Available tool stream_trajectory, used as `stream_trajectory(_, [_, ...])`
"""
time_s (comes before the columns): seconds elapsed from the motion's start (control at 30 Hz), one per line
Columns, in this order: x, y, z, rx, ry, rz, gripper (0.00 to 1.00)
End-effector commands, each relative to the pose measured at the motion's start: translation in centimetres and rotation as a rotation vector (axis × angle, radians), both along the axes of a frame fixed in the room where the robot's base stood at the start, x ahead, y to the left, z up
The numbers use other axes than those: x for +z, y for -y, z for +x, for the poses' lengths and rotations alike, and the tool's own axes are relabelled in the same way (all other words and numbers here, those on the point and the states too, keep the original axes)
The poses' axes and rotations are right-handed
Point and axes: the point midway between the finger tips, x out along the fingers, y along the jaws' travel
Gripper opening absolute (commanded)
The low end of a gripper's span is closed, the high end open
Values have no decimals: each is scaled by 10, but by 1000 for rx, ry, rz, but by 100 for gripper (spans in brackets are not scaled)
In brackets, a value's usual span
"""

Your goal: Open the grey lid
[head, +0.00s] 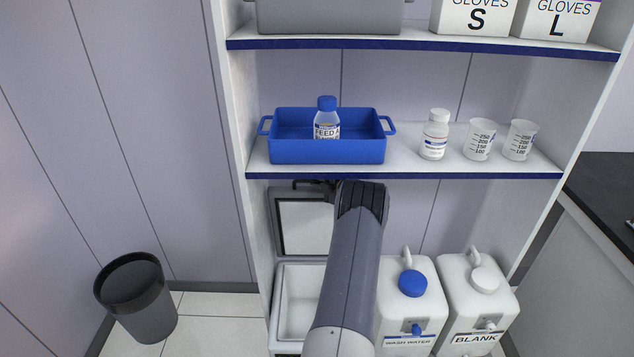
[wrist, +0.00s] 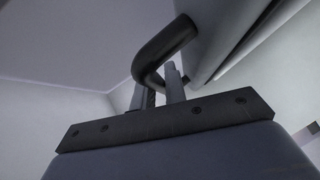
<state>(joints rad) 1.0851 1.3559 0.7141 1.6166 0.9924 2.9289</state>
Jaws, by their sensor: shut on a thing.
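The grey lid (head: 276,225) stands raised, about upright, at the back of an open box (head: 279,310) on the bottom level of the shelf unit. Its pale inner panel faces forward, and the box's white inside shows. In the wrist view, a dark bent handle (wrist: 165,48) joins a grey panel (wrist: 215,30), which looks like the lid. My gripper (wrist: 160,90) is shut on this handle. In the head view, my arm covers the box's right side, and my gripper's fingers are mostly hidden at the lid's top, just under the middle shelf.
The middle shelf (head: 420,174) is close above my wrist, holding a blue tray (head: 330,151), bottles and beakers. White containers, one with a blue cap (head: 412,283) and one with a white cap (head: 486,279), stand right of my arm. A black bin (head: 136,295) stands on the floor at left.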

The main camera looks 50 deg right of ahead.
Motion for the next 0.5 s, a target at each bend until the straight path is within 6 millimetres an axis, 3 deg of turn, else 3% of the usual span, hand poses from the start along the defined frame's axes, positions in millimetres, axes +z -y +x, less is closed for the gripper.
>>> stream_trajectory(0.27, [0,0,0,0,-1,0,34])
stream_trajectory(0.5, [-2,0,0,0,-2,1,34])
